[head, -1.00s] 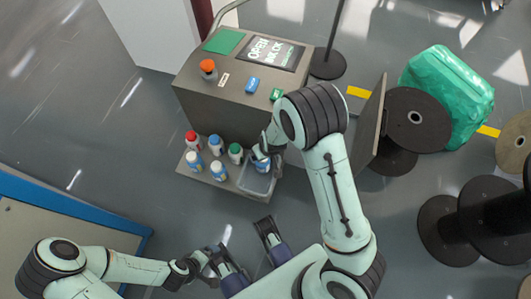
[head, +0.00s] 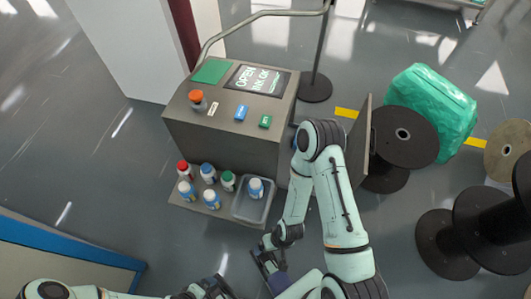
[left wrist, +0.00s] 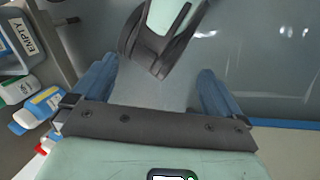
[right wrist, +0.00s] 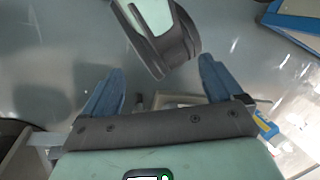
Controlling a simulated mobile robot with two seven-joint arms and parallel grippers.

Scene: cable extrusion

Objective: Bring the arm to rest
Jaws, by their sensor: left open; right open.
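My right gripper (head: 266,262) is open and empty, low in front of my body, apart from the machine and its shelf. Its two blue fingers stand wide apart in the right wrist view (right wrist: 158,85). My left gripper (head: 212,288) is at the bottom edge of the head view, partly cut off. In the left wrist view (left wrist: 155,88) its blue fingers are open with nothing between them. A white bottle with a blue label (head: 255,188) stands in the grey bin (head: 247,212), clear of both grippers.
The grey machine (head: 218,143) carries a screen, an orange knob and blue and green buttons. Several bottles (head: 209,198) stand on its shelf (head: 190,207). A blue-edged bench (head: 70,251) is at left; dark spools (head: 403,134) are at right. Floor before the shelf is clear.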

